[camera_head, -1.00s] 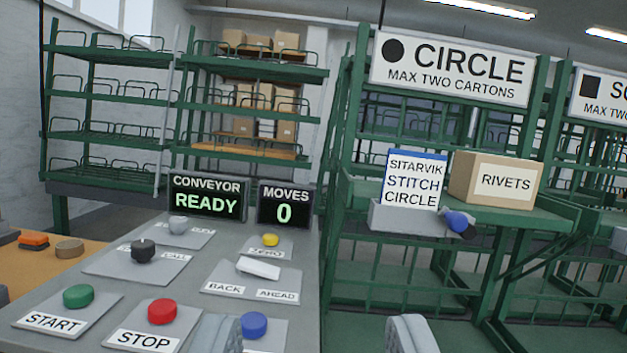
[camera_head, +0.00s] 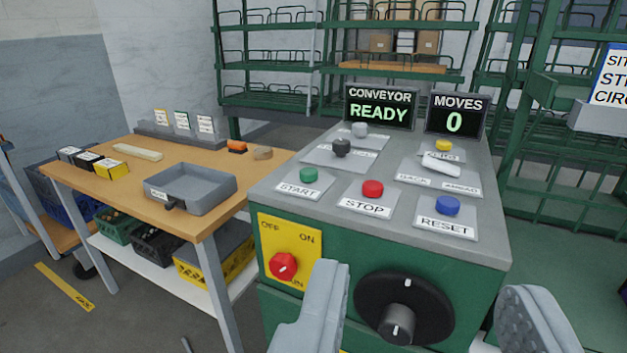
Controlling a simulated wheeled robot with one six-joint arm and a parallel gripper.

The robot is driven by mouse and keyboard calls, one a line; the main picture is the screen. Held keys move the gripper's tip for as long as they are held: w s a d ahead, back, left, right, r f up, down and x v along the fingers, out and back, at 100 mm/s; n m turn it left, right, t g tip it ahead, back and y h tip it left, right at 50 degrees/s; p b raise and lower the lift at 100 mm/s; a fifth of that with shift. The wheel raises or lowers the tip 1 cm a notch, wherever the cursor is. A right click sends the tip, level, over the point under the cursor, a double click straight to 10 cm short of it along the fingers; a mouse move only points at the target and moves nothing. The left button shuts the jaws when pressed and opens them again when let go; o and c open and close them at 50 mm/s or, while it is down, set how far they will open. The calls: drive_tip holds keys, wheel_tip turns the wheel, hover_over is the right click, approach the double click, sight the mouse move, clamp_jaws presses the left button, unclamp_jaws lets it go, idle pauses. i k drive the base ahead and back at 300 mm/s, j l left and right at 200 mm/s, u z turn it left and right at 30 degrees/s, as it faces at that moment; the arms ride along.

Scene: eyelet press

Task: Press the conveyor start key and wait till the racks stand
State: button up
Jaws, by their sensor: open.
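The green start key (camera_head: 309,175) stands on a grey plate labelled START at the left front of the sloping console top (camera_head: 287,207). The red stop key (camera_head: 372,188) is to its right, and the blue reset key (camera_head: 447,206) is further right. The conveyor display (camera_head: 380,108) reads READY, and the moves display (camera_head: 456,117) reads 0. My gripper (camera_head: 425,305) is open and empty, with its two fingers wide apart at the bottom of the view, in front of the console and touching no key. Green racks (camera_head: 265,62) stand behind the console.
A red rotary switch (camera_head: 283,266) and a black dial (camera_head: 404,308) are on the console's green front. A wooden table (camera_head: 180,218) with a grey tray (camera_head: 193,205) stands left, crates below it. Black and white knobs and a yellow key (camera_head: 444,145) are further back on the console.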

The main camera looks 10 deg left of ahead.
sight(306, 174)
drive_tip(key=i+j+z, duration=0.1)
drive_tip(key=j, duration=0.25)
drive_tip(key=i+j+z, duration=0.1)
drive_tip(key=i+j, duration=0.15)
drive_tip(key=j, duration=0.15)
drive_tip(key=i+j, duration=0.15)
drive_tip(key=j, duration=0.25)
drive_tip(key=i+j+z, duration=0.15)
drive_tip(key=j, duration=0.25)
drive_tip(key=i+j+z, duration=0.1)
drive_tip(key=j, duration=0.3)
